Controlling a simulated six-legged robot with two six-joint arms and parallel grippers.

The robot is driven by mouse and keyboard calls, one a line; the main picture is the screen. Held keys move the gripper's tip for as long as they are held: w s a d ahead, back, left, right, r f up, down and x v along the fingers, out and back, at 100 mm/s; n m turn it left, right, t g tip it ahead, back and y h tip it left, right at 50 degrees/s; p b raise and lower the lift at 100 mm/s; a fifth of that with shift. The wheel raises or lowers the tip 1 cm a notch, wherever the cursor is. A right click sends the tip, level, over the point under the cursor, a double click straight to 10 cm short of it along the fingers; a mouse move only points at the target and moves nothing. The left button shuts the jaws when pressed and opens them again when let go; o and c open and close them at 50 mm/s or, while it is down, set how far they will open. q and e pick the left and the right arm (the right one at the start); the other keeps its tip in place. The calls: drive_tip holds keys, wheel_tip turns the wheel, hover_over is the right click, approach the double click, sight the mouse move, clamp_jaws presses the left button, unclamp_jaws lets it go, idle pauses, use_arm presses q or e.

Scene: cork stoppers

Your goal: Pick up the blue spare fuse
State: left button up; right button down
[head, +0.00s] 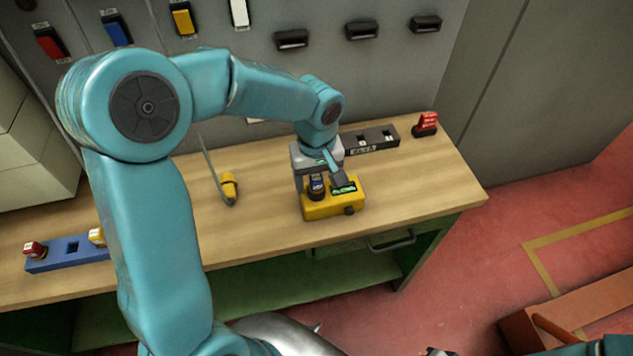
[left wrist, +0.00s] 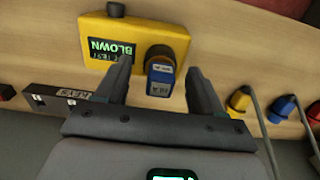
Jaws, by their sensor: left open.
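In the left wrist view, a blue fuse (left wrist: 161,78) stands in the round socket of the yellow tester (left wrist: 135,38), whose screen reads BLOWN. The same fuse (head: 317,187) and tester (head: 335,207) show on the bench in the head view. My left gripper (head: 328,178) is over the tester. Its open fingers (left wrist: 160,85) are on either side of the fuse, apart from it. Another blue fuse (left wrist: 282,108) stands at the right of the left wrist view, beside a grey divider; in the head view I cannot make it out. My right gripper is not seen.
A yellow fuse (head: 228,187) stands by a thin divider. A blue rack (head: 72,247) is at the front left. My left arm hides part of the bench.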

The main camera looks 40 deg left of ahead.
use_arm(q)
drive_tip(key=c, duration=1.1)
drive_tip(key=shift+r, duration=0.15)
